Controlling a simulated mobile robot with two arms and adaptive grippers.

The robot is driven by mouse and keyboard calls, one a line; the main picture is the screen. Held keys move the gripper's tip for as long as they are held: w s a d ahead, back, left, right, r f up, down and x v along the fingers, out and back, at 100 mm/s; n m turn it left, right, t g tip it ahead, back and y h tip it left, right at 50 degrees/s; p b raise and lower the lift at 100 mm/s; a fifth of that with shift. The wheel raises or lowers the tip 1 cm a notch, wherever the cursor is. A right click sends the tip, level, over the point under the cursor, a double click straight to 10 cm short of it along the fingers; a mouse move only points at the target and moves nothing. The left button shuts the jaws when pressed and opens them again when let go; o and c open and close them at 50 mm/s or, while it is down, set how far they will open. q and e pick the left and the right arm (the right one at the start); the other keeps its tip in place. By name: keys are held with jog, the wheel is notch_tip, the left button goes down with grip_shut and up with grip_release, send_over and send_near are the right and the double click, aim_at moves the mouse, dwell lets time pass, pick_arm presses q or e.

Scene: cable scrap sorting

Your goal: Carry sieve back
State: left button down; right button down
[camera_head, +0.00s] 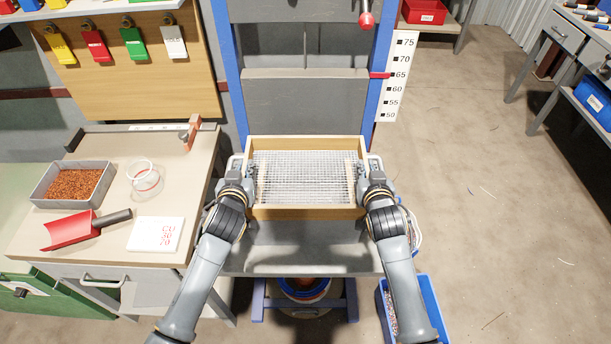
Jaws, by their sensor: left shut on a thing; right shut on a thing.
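The sieve (306,212) is a rectangular wooden frame with a wire mesh bottom. It is held level in front of the blue-and-grey rack, above a grey shelf. My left gripper (246,172) is shut on the sieve's left side. My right gripper (364,172) is shut on its right side. The fingertips are partly hidden by the wrists. The mesh looks empty. I cannot tell whether the sieve touches the surface beneath it.
The blue-and-grey rack (305,100) stands right behind, with a height scale (397,80) on its right. A bench at left holds a tray of copper bits (108,168), a clear cup (144,187), a red scoop (70,232) and a scale (157,234). A blue bin (428,293) stands low right. Floor at right is mostly clear.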

pick_arm(q)
jog(key=shift+r, duration=0.1)
pick_arm(e)
jog(key=shift+r, duration=0.1)
